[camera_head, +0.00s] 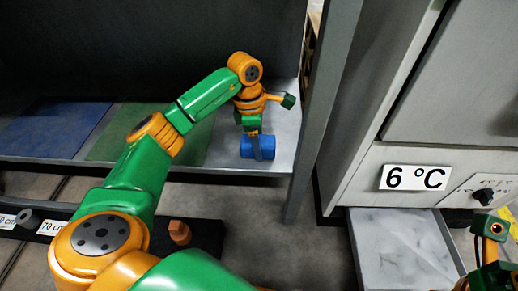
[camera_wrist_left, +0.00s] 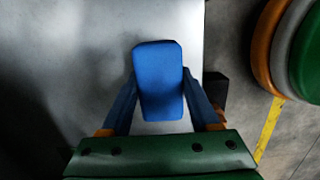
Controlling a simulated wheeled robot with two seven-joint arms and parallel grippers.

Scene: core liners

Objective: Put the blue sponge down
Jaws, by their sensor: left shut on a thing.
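The blue sponge (camera_head: 268,147) is at the right end of the metal shelf, near its front edge, in the head view. In the left wrist view the sponge (camera_wrist_left: 158,80) stands out between two blue fingers, with grey metal behind it. My left gripper (camera_head: 257,146) points down and is shut on the sponge. I cannot tell whether the sponge touches the shelf or hangs just above it. Part of my right arm shows at the lower right of the head view, but its gripper does not.
The shelf (camera_head: 286,125) has a green mat (camera_head: 110,148) and a blue mat (camera_head: 45,130) to the left. A grey post (camera_head: 318,105) stands close right of the sponge. Further right is a cabinet with a "6 °C" label (camera_head: 415,178) above a marbled grey surface (camera_head: 400,250).

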